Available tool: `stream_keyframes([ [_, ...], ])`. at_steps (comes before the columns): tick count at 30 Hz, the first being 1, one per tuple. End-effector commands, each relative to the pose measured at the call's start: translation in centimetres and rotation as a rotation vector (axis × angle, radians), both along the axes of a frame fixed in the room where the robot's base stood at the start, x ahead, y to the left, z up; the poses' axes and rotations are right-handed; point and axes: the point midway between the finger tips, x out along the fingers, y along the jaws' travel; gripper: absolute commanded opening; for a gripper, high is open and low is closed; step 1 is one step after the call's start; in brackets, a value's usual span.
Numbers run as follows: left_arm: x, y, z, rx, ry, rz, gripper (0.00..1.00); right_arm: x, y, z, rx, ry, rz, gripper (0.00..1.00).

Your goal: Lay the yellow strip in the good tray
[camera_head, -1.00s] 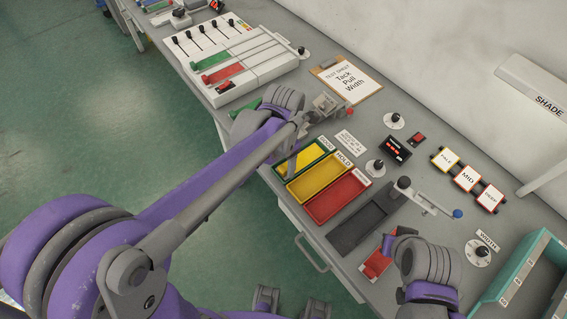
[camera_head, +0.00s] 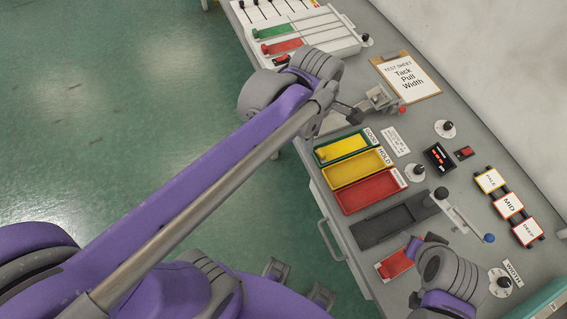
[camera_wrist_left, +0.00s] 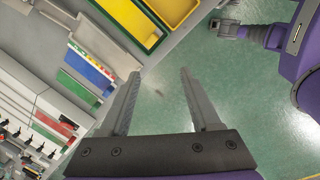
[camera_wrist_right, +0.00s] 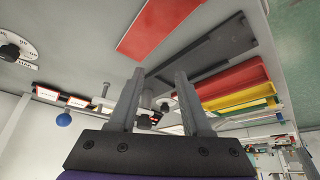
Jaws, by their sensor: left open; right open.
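The yellow strip (camera_head: 343,147) lies inside the green-rimmed tray labelled GOOD (camera_head: 317,155) in the head view. The strip (camera_wrist_left: 128,13) and part of that tray (camera_wrist_left: 150,41) also show at the top of the left wrist view. My left gripper (camera_wrist_left: 158,73) is open with nothing between its fingers, over the floor beside the bench and apart from the tray. My right gripper (camera_wrist_right: 158,72) is open and empty near the bench front, by a red pad (camera_head: 394,265).
The yellow HOLD tray (camera_head: 360,169) and a red tray (camera_head: 369,190) adjoin the GOOD tray. A metal device (camera_head: 376,101) and a clipboard (camera_head: 408,77) stand farther back.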

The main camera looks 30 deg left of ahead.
Motion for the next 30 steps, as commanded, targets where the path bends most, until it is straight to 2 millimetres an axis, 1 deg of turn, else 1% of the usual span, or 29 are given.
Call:
stream_keyframes([
  [1, -1.1, 0.5, -0.6, 0.02, -0.031, -0.135, 0.64, 0.0, 0.0, 0.0, 0.0, 0.0, 0.0, 0.49],
  [5, -3.3, 1.6, -1.9, 0.099, -0.112, -0.516, 0.64, 0.0, 0.0, 0.0, 0.0, 0.0, 0.0, 0.49],
  [9, -5.7, 2.6, -3.7, 0.22, -0.187, -0.919, 0.64, 0.0, 0.0, 0.0, 0.0, 0.0, 0.0, 0.49],
  [12, -7.2, 3.2, -4.9, 0.321, -0.226, -1.184, 0.64, 0.0, 0.0, 0.0, 0.0, 0.0, 0.0, 0.49],
  [15, -8.4, 3.7, -6.0, 0.416, -0.249, -1.399, 0.64, 0.0, 0.0, 0.0, 0.0, 0.0, 0.0, 0.49],
  [18, -9.1, 4.0, -6.8, 0.489, -0.258, -1.55, 0.64, 0.0, 0.0, 0.0, 0.0, 0.0, 0.0, 0.49],
  [21, -9.6, 4.1, -7.3, 0.532, -0.261, -1.636, 0.64, 0.0, 0.0, 0.0, 0.0, 0.0, 0.0, 0.49],
  [24, -9.6, 4.2, -7.4, 0.548, -0.261, -1.668, 0.64, 0.0, 0.0, 0.0, 0.0, 0.0, 0.0, 0.49],
  [30, -9.6, 4.2, -7.3, 0.549, -0.26, -1.671, 0.64, 0.0, 0.0, 0.0, 0.0, 0.0, 0.0, 0.49],
])
